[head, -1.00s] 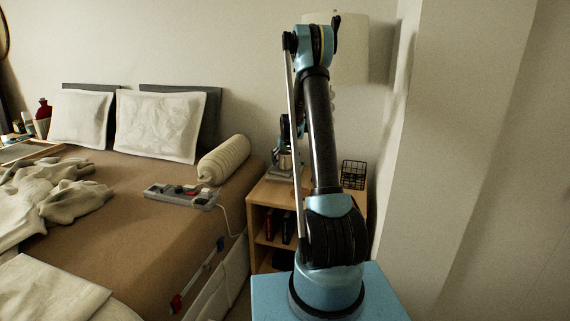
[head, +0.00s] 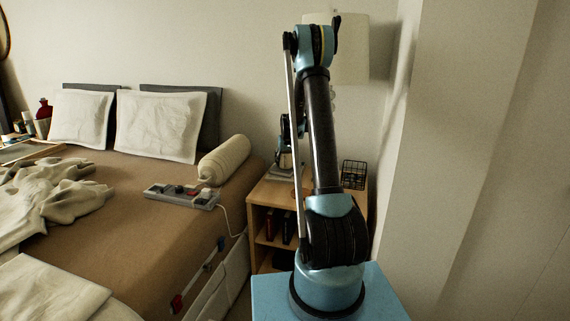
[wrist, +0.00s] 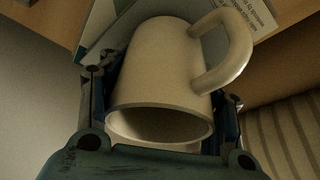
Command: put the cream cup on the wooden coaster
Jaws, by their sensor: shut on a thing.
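The cream cup (wrist: 160,72) fills the middle of the wrist view, its open rim toward the camera and its handle (wrist: 236,50) at the upper right. My gripper (wrist: 163,95) is shut on the cup, with a finger on each side of its body. In the head view my gripper (head: 286,150) is above the nightstand's left part, mostly behind my arm; the cup (head: 285,161) shows there only as a small pale patch.
The wooden nightstand (head: 268,190) holds books or papers (wrist: 262,14) behind the cup and a black wire basket (head: 353,174) at right. A lamp (head: 350,50) stands behind. The bed (head: 130,215) with a bolster (head: 224,159) and a power strip (head: 181,196) is left; a wall is right.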

